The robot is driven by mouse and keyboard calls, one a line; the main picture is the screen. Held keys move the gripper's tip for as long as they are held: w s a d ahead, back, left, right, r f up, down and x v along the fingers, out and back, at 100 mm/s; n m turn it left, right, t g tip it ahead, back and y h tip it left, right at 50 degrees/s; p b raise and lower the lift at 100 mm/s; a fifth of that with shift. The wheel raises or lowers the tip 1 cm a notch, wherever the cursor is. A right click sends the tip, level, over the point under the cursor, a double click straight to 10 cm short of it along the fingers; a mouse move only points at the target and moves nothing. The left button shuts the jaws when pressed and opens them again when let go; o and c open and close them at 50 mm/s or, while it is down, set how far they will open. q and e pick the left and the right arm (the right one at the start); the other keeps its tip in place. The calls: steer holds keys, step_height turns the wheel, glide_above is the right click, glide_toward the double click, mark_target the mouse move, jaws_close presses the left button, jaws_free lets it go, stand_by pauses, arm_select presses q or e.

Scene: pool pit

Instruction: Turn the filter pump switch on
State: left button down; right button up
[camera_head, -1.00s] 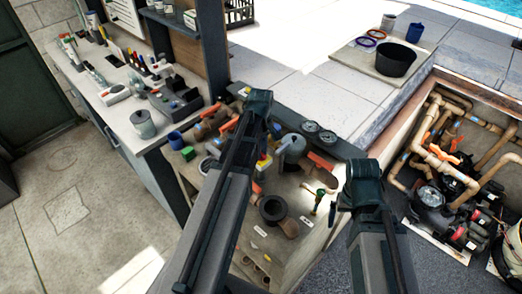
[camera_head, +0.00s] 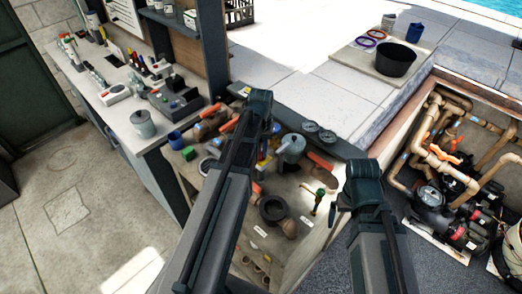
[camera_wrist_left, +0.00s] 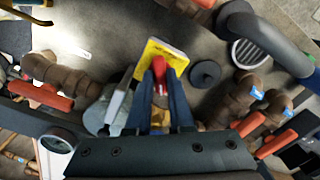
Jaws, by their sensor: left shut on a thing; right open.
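In the left wrist view, a red switch handle (camera_wrist_left: 159,67) stands in front of a yellow plate (camera_wrist_left: 165,58). My left gripper (camera_wrist_left: 160,88) is shut on the red handle, with its two blue-grey fingers on either side of it. In the head view, my left arm's dark joint covers most of this spot, and only a small yellow and blue bit shows beside it. My right arm shows in the head view, but its jaws are hidden.
Brown pipes with orange handles (camera_wrist_left: 258,90) and a grey container (camera_head: 291,145) lie close around my left gripper. A workbench (camera_head: 118,108) stands at left. A pit with pipes and pumps (camera_head: 430,195) is at right.

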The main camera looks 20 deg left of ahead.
mark_target(261, 153)
arm_select(q)
steer(key=m, duration=0.6)
steer(key=shift+m, duration=0.3)
stand_by(0.4)
steer(key=c, duration=0.8)
jaws_free()
steer(key=shift+r, duration=0.1)
step_height(261, 153, up, 14)
steer(key=p, duration=1.4)
steer(key=shift+f, duration=0.25)
